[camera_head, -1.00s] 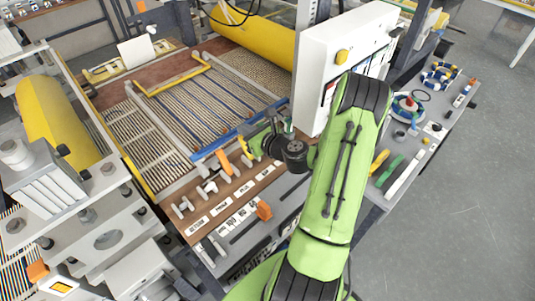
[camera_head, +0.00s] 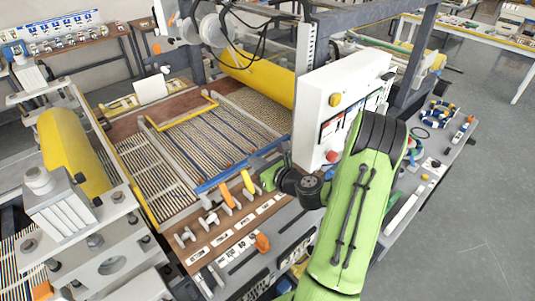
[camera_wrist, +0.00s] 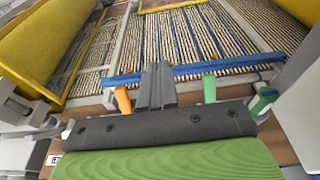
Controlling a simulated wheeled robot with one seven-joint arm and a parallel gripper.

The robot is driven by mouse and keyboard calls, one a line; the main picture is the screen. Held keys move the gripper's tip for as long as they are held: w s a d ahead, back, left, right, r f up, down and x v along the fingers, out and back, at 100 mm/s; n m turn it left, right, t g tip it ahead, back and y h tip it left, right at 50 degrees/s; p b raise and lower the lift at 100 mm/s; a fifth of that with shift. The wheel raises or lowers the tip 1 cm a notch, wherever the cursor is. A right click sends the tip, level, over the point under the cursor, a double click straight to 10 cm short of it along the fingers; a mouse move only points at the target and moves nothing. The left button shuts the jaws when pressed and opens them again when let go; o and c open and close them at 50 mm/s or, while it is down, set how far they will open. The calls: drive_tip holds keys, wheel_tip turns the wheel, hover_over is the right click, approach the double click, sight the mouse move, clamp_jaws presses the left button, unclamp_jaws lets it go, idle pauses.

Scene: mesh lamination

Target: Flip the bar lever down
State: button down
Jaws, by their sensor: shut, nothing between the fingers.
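A row of small levers runs along the brown control strip (camera_head: 205,250) at the front of the machine. White levers (camera_head: 210,218) stand at the left, then an orange lever (camera_head: 227,194) and a yellow lever (camera_head: 247,182). I cannot read the labels, so I cannot tell which is the bar lever. In the wrist view an orange lever (camera_wrist: 122,99) stands left of my gripper (camera_wrist: 157,70), and a green lever (camera_wrist: 209,88) and another green lever (camera_wrist: 265,100) stand right. My gripper is shut and empty. Its fingers hide what lies directly behind them.
A blue bar (camera_head: 222,177) crosses the front of the striped mesh bed (camera_head: 190,142). A white control box (camera_head: 340,95) with a red button (camera_head: 333,157) stands close beside my arm. An orange knob (camera_head: 262,243) sits on the lower front panel. Yellow rollers flank the bed.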

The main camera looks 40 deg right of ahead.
wheel_tip(320, 180, up, 7)
drive_tip(key=shift+s, duration=0.45)
drive_tip(key=s+a+f+n+g+y+b, duration=0.1)
drive_tip(key=s+a+f+n+g+b, duration=0.2)
drive_tip(key=a+n, duration=0.65)
drive_tip(key=s+a+f+n+g+y+b, duration=0.15)
drive_tip(key=a+n+g, duration=0.25)
drive_tip(key=a+n, duration=0.6)
drive_tip(key=s+a+r+n+g+h+b, duration=0.1)
drive_tip(key=s+n+g+h+b, duration=0.1)
drive_tip(key=s+n, duration=1.4)
drive_tip(key=shift+s+g+h+b, duration=0.3)
drive_tip(key=shift+s+h+b, duration=0.3)
drive_tip(key=shift+b, duration=0.65)
